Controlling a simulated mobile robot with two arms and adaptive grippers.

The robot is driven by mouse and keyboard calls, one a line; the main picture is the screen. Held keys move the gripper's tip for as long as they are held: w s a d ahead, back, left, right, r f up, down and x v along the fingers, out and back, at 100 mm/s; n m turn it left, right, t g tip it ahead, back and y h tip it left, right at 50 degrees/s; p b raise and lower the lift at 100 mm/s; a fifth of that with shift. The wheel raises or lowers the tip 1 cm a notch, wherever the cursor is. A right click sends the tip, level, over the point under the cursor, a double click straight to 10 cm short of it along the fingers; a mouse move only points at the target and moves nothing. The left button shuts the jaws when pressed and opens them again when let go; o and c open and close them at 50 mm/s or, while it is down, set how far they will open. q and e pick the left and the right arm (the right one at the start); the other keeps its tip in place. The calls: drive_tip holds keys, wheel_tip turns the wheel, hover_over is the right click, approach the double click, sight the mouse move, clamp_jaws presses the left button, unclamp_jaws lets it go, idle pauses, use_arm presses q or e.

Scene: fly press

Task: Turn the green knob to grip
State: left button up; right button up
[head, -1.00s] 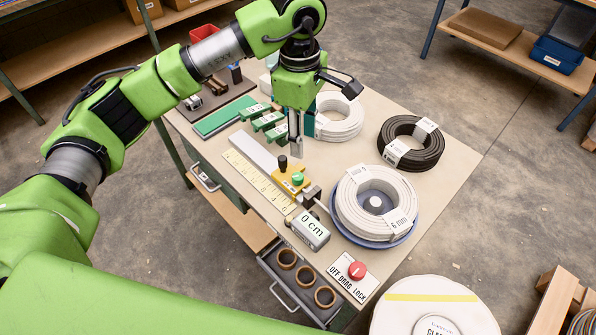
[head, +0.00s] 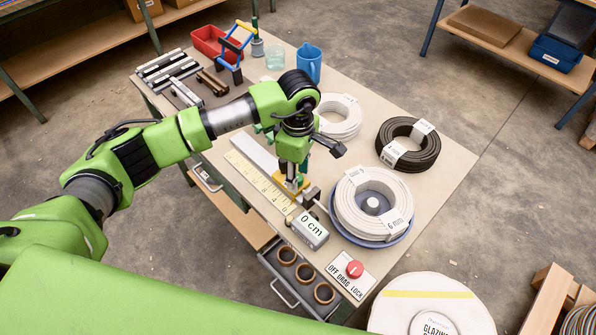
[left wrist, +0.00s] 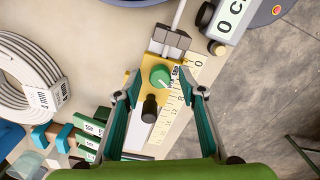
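The green knob (left wrist: 160,76) sits on a yellow carriage (left wrist: 146,72) on the ruler rail, beside a black upright handle (left wrist: 150,107). My left gripper (left wrist: 159,71) is open, with one finger on each side of the carriage and the knob between them in the picture. I cannot tell whether the fingers touch anything. In the head view my left gripper (head: 291,180) points down over the carriage and mostly hides the knob. My right gripper is not in view.
A display box (head: 311,230) reading 0 cm and a red knob (head: 355,269) on an OFF DRAG LOCK plate stand nearer the front. A white cable coil (head: 371,202) on a blue turntable is to the right. A yellow ruler (head: 258,178) runs along the rail.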

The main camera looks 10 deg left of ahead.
use_arm(q)
drive_tip(key=shift+f, duration=0.1)
clamp_jaws()
